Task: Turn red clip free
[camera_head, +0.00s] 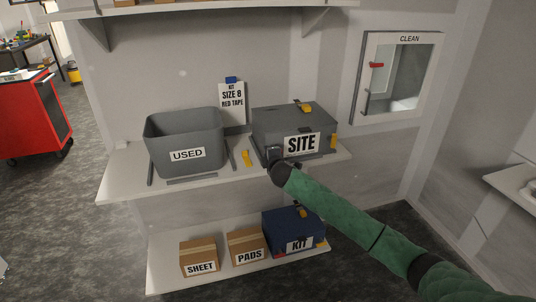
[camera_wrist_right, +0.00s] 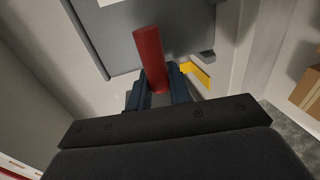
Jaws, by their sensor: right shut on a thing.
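The grey case labelled SITE (camera_head: 275,125) stands closed on the middle shelf. My right gripper (camera_head: 274,154) is at its front left corner, at the end of the green arm coming from the right. In the right wrist view, the gripper (camera_wrist_right: 158,92) is shut on a red bar-shaped clip (camera_wrist_right: 149,52), which stands up between the dark fingers against the grey case (camera_wrist_right: 115,40). The clip's base is hidden by the fingers. In the head view the gripper hides the clip. My left gripper is not in view.
A yellow clip (camera_head: 302,106) is on the case's top, another (camera_head: 333,140) at its right side, and a yellow piece (camera_head: 247,158) lies on the shelf. The USED bin (camera_head: 183,125) stands left. Below are the blue KIT case (camera_head: 284,228) and cardboard boxes (camera_head: 199,250).

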